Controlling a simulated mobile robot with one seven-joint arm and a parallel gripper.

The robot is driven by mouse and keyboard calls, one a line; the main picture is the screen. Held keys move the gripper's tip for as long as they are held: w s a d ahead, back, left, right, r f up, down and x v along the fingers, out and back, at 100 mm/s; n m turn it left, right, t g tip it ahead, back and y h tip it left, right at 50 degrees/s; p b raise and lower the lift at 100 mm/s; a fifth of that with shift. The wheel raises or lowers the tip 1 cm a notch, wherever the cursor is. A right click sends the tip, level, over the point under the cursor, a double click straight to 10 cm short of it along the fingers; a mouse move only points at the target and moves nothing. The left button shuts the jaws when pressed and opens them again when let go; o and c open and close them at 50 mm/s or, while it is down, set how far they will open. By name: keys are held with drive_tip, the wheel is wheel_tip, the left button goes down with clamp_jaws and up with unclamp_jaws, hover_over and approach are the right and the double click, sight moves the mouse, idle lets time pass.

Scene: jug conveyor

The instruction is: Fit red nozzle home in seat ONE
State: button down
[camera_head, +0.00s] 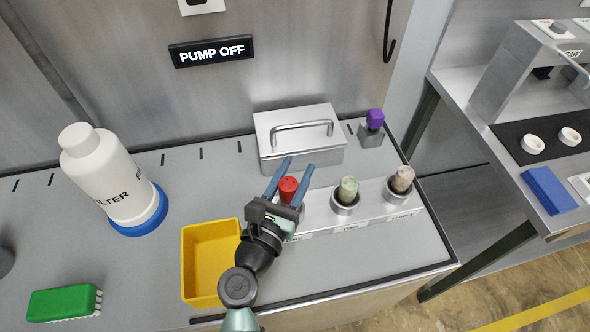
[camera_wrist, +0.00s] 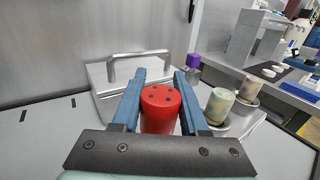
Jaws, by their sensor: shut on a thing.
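The red nozzle (camera_head: 288,187) has a round top with dark holes. It is between the blue fingers of my gripper (camera_head: 289,178), which is shut on it. It also shows upright between the fingers in the wrist view (camera_wrist: 160,108). It is over the left end of the pale seat rack (camera_head: 372,214), where seat one is hidden by the nozzle and my gripper. I cannot tell how deep the nozzle sits. A greenish nozzle (camera_head: 348,187) stands in the middle seat (camera_head: 345,207) and a pinkish nozzle (camera_head: 402,177) in the right seat (camera_head: 395,195).
A metal box (camera_head: 300,151) with a handle stands close behind the rack. A purple-topped block (camera_head: 374,121) is at the back right. A yellow bin (camera_head: 196,265) is left of my arm. A white filter jug (camera_head: 104,178) and green brush (camera_head: 62,303) are further left.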

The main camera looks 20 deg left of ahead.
sight(296, 183)
drive_tip(key=shift+f+b, duration=1.1)
drive_tip(key=shift+f, duration=0.15)
drive_tip(key=shift+f, duration=0.2)
drive_tip(key=shift+s+d+f+b, duration=0.1)
drive_tip(key=shift+s+f+b, duration=0.2)
drive_tip(key=shift+f+b, duration=0.35)
drive_tip(key=shift+r, duration=0.1)
drive_tip(key=shift+w+r+p, duration=0.2)
drive_tip(key=shift+r+p, duration=0.3)
drive_tip(key=shift+p, duration=0.2)
drive_tip(key=shift+r, duration=0.1)
idle(0.7)
